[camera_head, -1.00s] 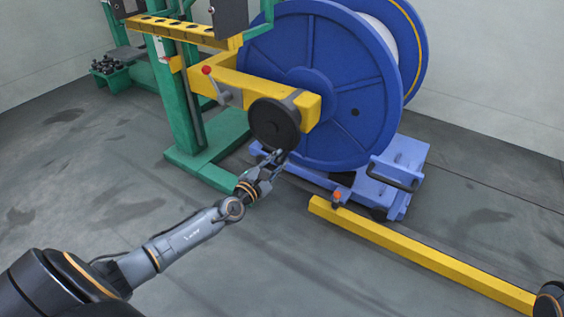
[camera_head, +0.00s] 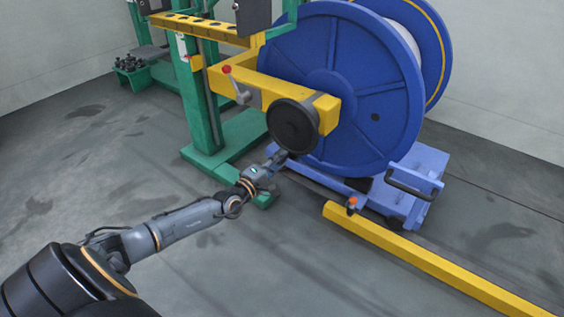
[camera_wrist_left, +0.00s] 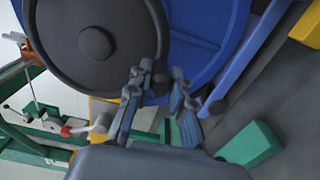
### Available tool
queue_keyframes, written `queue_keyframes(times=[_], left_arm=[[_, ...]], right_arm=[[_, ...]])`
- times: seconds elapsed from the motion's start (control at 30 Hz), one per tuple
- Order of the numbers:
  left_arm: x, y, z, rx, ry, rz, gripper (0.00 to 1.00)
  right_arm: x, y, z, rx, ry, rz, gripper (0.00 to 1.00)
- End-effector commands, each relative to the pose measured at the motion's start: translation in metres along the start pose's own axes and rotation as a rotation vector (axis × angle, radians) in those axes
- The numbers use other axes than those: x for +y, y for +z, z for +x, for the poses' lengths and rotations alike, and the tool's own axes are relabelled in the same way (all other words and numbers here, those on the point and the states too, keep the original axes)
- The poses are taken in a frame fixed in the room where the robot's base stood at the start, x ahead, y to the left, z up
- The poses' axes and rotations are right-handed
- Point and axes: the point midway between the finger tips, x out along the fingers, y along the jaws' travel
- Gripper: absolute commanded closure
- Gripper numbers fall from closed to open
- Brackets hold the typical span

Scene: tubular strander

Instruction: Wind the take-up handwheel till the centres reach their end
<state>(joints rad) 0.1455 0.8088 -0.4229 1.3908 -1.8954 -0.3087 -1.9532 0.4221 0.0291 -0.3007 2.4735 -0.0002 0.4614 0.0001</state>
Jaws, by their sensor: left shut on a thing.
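The take-up handwheel (camera_head: 293,127) is a dark, dished disc on the end of the yellow arm. It faces me and fills the upper left of the left wrist view (camera_wrist_left: 98,40), where a round hub knob shows at its middle. My left gripper (camera_head: 281,157) reaches up to the wheel's lower edge from below left. In the left wrist view its two fingers (camera_wrist_left: 158,95) stand on either side of a small dark part at the rim, and it is shut on the handwheel there. The exact contact is partly hidden. The centres are not clearly visible. My right gripper is out of view.
A large blue reel (camera_head: 350,85) stands right behind the wheel. A red-knobbed lever (camera_head: 237,86) is on the yellow arm (camera_head: 262,90), left of the wheel. A green post (camera_head: 200,110) stands left. A yellow floor rail (camera_head: 430,260) runs lower right.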

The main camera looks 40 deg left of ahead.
Motion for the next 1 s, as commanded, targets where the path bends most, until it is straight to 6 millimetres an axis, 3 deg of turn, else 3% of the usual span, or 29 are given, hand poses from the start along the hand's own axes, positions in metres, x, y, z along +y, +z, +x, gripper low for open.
queue_keyframes(times=[0.53, 0.57, 0.67, 1.0], left_arm=[[-0.0013, -0.0042, -0.0005, 0.003, -0.004, 0.029, 1.00], [-0.0013, -0.0043, -0.0005, 0.003, -0.003, 0.029, 0.75], [-0.0009, -0.0040, -0.0004, 0.002, -0.003, 0.028, 0.56], [-0.0004, -0.0029, -0.0018, 0.001, -0.001, 0.025, 0.56]], right_arm=[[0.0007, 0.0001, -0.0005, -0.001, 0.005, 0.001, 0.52], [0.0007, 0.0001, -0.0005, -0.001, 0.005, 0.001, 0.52], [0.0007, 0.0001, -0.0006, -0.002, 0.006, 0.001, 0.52], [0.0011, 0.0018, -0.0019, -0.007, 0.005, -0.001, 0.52]])
